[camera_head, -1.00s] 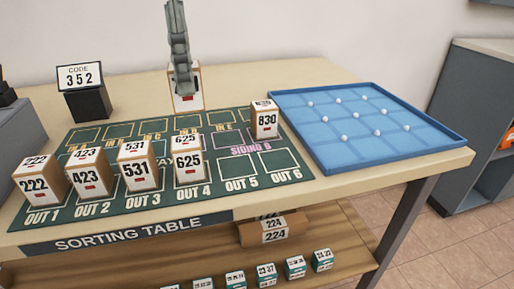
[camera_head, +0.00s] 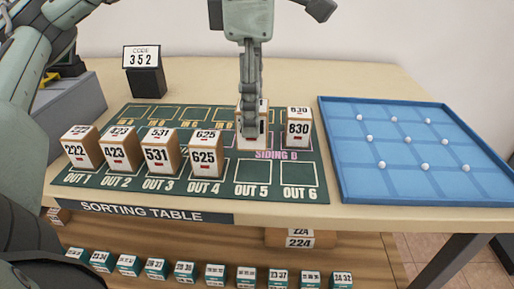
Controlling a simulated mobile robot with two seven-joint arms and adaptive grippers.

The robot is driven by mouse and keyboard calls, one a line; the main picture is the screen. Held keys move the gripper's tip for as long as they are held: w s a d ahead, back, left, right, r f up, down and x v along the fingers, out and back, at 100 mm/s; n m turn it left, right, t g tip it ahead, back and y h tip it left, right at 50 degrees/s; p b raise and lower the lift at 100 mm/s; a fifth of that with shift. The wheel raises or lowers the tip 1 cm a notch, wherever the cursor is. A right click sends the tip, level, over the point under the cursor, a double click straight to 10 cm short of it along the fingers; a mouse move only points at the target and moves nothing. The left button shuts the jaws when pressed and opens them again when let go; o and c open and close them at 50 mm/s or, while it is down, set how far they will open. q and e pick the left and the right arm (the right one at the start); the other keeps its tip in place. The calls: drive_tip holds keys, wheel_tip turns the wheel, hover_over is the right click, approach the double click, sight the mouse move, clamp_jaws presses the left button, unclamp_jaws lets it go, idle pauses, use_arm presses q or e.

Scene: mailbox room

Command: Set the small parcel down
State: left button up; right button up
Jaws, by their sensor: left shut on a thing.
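My left gripper (camera_head: 250,128) points down and is shut on a small parcel (camera_head: 263,117). The parcel is a brown box with a white label, largely hidden behind the fingers, so its number cannot be read. It is upright over the siding area of the green mat (camera_head: 228,172), just left of the parcel marked 830 (camera_head: 298,132). I cannot tell whether its base touches the mat. My right gripper is not in view.
Parcels 222 (camera_head: 82,152), 423 (camera_head: 117,154), 531 (camera_head: 157,157) and 625 (camera_head: 203,159) stand along the OUT row. OUT 5 and OUT 6 are empty. A blue tray (camera_head: 330,150) with white balls lies right. A code sign reading 352 (camera_head: 142,57) stands at the back left.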

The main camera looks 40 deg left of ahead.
sight(253, 141)
use_arm(q)
drive_tip(key=shift+f, duration=2.8)
drive_tip(key=shift+f, duration=0.1)
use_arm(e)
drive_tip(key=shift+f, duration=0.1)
use_arm(q)
drive_tip(key=o, duration=1.2)
wheel_tip(253, 141, up, 10)
drive_tip(key=shift+d+f, duration=0.1)
drive_tip(key=shift+f, duration=0.15)
wheel_tip(253, 141, up, 2)
drive_tip(key=shift+p, duration=0.65)
drive_tip(key=shift+r, duration=0.35)
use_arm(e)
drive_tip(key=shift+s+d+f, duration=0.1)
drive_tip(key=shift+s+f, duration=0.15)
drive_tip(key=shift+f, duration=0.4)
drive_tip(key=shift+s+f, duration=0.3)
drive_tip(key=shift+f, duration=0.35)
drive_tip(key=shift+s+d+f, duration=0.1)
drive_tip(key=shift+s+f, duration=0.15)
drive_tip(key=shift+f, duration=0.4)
